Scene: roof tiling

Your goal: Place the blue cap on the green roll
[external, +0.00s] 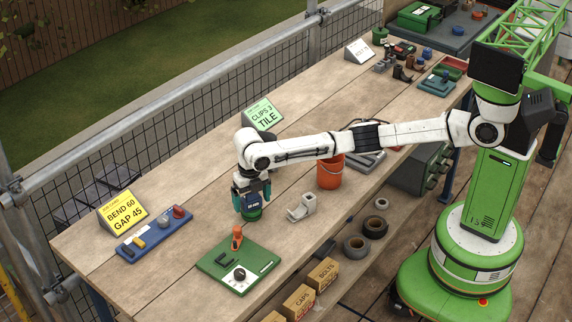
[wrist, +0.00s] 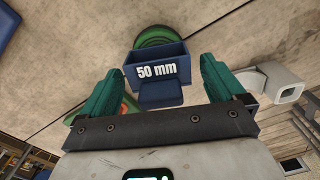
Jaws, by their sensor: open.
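The blue cap (wrist: 145,57), marked "50 mm", lies between the fingers of my gripper (wrist: 160,72) in the wrist view. The green roll (wrist: 155,35) shows just beyond the cap, partly hidden by it. In the external view the green roll (external: 252,214) stands on the wooden bench, with the blue cap (external: 252,200) directly above it and seemingly resting on it. My gripper (external: 252,188) points down over both. Its teal fingers are open, one on each side of the cap, with gaps visible in the wrist view.
A white pipe elbow (external: 301,208) and an orange bucket (external: 330,172) stand right of my gripper. A green board (external: 228,262) with an orange handle and dial is in front. A blue tray (external: 150,238) and a yellow sign (external: 123,213) are left.

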